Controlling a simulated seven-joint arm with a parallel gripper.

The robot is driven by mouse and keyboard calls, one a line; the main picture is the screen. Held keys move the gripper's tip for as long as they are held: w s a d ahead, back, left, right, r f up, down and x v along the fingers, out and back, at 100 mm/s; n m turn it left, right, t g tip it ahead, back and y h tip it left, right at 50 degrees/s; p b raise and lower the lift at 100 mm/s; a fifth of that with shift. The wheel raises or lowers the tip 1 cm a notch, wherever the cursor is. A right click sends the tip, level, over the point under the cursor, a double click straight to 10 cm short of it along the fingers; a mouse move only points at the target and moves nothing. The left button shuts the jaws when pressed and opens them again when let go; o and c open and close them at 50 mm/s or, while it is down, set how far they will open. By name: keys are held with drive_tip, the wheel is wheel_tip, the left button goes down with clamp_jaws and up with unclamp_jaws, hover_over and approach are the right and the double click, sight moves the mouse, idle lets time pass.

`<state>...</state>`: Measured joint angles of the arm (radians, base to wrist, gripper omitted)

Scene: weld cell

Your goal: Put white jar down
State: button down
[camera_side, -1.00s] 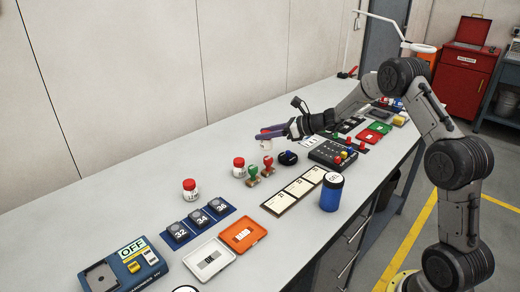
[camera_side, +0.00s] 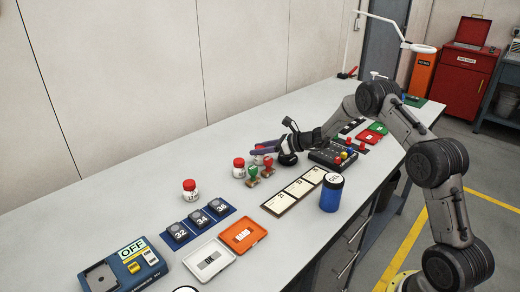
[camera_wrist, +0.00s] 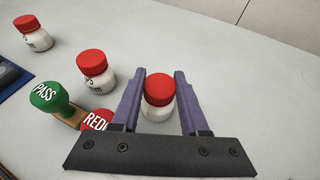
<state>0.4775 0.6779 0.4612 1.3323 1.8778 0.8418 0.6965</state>
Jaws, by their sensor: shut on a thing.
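The white jar with a red lid (camera_wrist: 158,92) is between the two purple fingers of my gripper (camera_wrist: 157,76), which are shut on it. In the side view the jar (camera_side: 259,158) shows partly below my gripper (camera_side: 260,147), behind the stamps. It looks upright and at or very near the grey bench top (camera_side: 130,205). I cannot tell whether its base touches. Its lower part is partly hidden in both views.
A similar jar (camera_side: 239,168) stands to the left, and another (camera_side: 190,190) farther left. The green-handled stamp (camera_side: 252,174) and red-handled stamp (camera_side: 268,166) stand close in front. The bench behind, toward the wall, is clear.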

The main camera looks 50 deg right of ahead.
drive_tip(key=shift+f, duration=0.1)
drive_tip(key=shift+c, duration=2.1)
unclamp_jaws()
